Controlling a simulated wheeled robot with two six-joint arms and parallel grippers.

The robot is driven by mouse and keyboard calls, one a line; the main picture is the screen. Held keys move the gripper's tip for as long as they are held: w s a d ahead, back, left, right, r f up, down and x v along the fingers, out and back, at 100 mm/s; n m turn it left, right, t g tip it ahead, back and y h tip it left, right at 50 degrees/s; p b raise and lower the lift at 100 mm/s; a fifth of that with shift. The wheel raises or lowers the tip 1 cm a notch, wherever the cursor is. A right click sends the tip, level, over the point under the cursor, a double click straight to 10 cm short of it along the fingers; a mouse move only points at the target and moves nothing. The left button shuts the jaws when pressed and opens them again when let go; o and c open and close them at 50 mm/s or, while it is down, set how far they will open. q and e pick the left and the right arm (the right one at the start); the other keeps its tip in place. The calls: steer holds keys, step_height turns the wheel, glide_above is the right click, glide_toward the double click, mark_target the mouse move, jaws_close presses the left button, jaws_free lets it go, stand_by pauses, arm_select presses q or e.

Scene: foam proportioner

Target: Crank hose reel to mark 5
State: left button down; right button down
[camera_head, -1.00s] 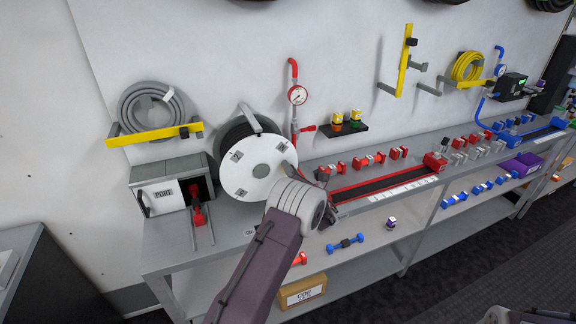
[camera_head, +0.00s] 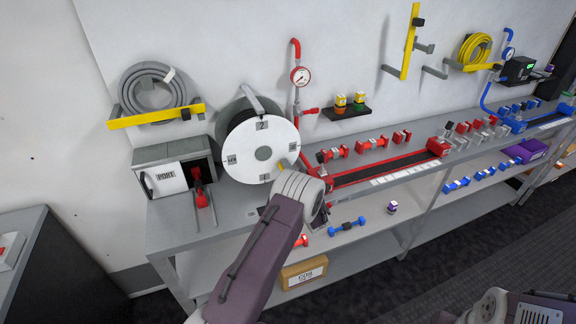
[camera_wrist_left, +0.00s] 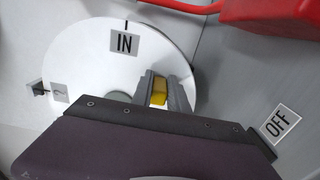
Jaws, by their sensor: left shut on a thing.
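The hose reel (camera_head: 250,138) stands on the bench with a white disc facing me. The disc carries small labels; the top one reads 2. In the left wrist view the disc (camera_wrist_left: 75,65) shows an IN label (camera_wrist_left: 124,43), with a 2 label (camera_wrist_left: 60,93) at the left. My left gripper (camera_wrist_left: 160,92) is shut on a yellow crank handle (camera_wrist_left: 158,91) near the disc's edge. In the head view my left wrist hides the fingers at the disc's lower right. My right gripper is not in view; only part of my right arm shows at the bottom right.
A PORT box (camera_head: 168,180) with a red fitting (camera_head: 199,188) stands left of the reel. A red pipe with a gauge (camera_head: 300,76) rises behind it. Red couplings (camera_head: 370,144) and a red-edged tray lie to the right. An OFF label (camera_wrist_left: 281,122) shows in the wrist view.

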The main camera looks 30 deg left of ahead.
arm_select(q)
steer(key=shift+s+a+f+m, duration=0.1)
steer(key=shift+s+f+m, duration=0.05)
steer(key=shift+f+m, duration=0.2)
stand_by(0.3)
steer(key=c, duration=1.3)
jaws_free()
steer(key=b+v, duration=0.1)
steer(key=v, duration=0.8)
